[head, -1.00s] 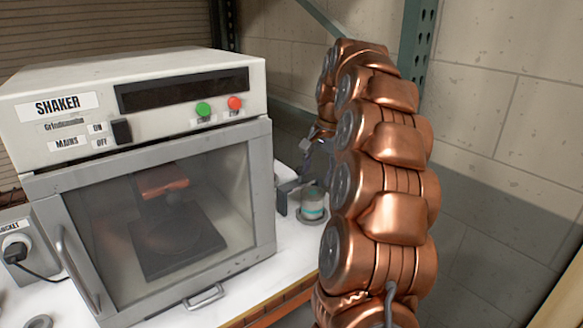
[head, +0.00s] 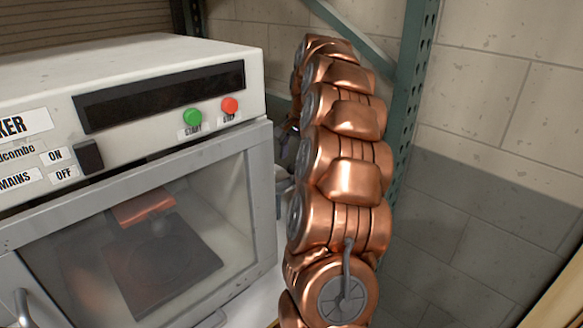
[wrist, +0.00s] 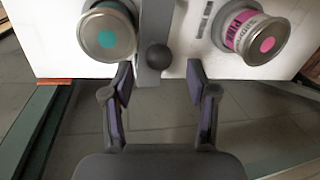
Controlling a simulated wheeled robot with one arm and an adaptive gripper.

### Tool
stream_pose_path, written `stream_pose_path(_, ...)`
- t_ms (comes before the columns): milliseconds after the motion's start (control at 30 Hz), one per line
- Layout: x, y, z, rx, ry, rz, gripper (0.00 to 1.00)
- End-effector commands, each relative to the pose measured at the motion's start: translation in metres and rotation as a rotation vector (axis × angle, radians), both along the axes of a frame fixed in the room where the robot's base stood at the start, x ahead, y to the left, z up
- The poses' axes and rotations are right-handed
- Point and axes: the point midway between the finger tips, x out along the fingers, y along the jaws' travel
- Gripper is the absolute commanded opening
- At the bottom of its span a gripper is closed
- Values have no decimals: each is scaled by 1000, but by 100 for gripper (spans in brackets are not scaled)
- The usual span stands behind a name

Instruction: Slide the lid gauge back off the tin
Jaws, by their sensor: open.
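In the wrist view, a tin with a teal dot on its metal lid (wrist: 108,36) stands at the upper left. A grey upright bar, seemingly the lid gauge (wrist: 154,22), runs just right of that tin, with a dark round knob (wrist: 158,56) at its near end. I cannot tell whether the bar touches the tin. My gripper (wrist: 160,76) is open and empty, with one finger on each side of the bar's near end and the knob between and slightly beyond the tips. In the head view my arm hides the gripper, tin and gauge.
A pink-labelled tin (wrist: 255,36) stands right of the bar on the white surface (wrist: 206,62). The shaker cabinet (head: 262,200), door closed, stands left of my arm. A green rack post (head: 412,90) and block wall (head: 490,130) are close on the right.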

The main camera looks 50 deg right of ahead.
Motion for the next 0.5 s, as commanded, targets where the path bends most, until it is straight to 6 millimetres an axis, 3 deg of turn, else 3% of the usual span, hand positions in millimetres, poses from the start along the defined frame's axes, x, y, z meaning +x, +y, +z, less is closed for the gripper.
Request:
stream_pose_path(300, 5, 0, -33, 2, 3, -2, 58)
stream_pose_path(500, 7, 0, -44, 0, 1, -4, 58)
